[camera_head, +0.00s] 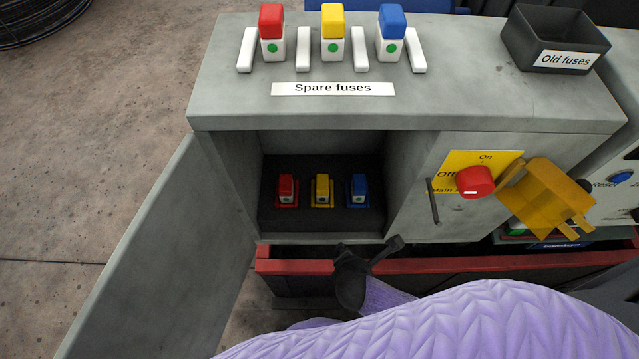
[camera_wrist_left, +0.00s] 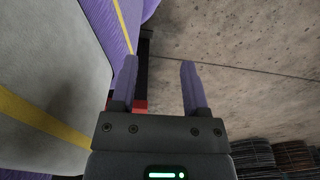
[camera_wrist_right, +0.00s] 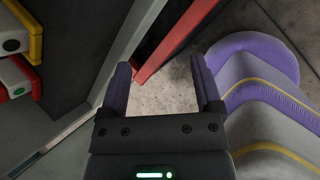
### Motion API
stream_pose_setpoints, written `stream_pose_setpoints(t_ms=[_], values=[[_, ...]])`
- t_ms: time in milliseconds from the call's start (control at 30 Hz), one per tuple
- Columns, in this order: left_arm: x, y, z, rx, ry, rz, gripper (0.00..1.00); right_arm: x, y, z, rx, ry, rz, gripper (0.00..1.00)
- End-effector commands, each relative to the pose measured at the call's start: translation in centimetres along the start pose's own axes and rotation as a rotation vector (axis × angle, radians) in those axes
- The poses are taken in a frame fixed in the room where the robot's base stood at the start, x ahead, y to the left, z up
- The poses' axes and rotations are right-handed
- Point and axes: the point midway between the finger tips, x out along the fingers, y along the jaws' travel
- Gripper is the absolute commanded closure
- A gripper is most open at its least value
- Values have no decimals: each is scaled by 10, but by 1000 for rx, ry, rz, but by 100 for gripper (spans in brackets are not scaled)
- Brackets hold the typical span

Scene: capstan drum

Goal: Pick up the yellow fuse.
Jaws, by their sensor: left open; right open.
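One yellow fuse (camera_head: 333,33), with a white body and green dot, stands upright on the cabinet top between a red fuse (camera_head: 271,33) and a blue fuse (camera_head: 392,34). Another yellow fuse (camera_head: 322,189) sits in a socket inside the open cabinet, between a red and a blue one. My right gripper (camera_wrist_right: 162,88) is open and empty in its wrist view. My left gripper (camera_wrist_left: 160,85) is open and empty, with floor beyond it. In the head view a dark end of my arm (camera_head: 352,278) is in front of the cabinet's lower edge, below the socketed fuses.
The cabinet door (camera_head: 150,260) stands open at left. White dividers flank the spare fuses behind the "Spare fuses" label (camera_head: 333,89). An "Old fuses" bin (camera_head: 525,28) stands at top right, looking empty. A red switch knob (camera_head: 475,181) and yellow bracket (camera_head: 545,190) stick out at right.

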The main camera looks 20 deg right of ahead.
Motion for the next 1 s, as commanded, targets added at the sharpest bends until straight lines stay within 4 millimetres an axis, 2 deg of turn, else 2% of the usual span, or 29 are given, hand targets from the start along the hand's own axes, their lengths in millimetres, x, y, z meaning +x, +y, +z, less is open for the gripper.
stream_pose_setpoints(t_ms=[33, 133, 200, 300, 567, 800, 1000], values=[[8, 0, 2, 0, -4, 0, 41, -4, 25, 4, -154, -57, 67, 18], [17, 0, 5, 1, -10, 0, 41, -30, 73, 14, -468, -215, 180, 18], [21, -1, 7, 1, -13, 0, 41, -52, 98, 20, -637, -329, 233, 18], [26, -1, 9, 1, -17, -1, 41, -71, 117, 26, -769, -435, 264, 18], [47, -8, 23, 8, -48, -11, 41, -36, 136, 40, -794, -455, 264, 18], [72, -17, 42, 10, -92, -26, 41, 4, 151, 58, -793, -452, 263, 18], [72, -21, 43, 6, -94, -32, 41, 6, 156, 62, -792, -450, 264, 18]])
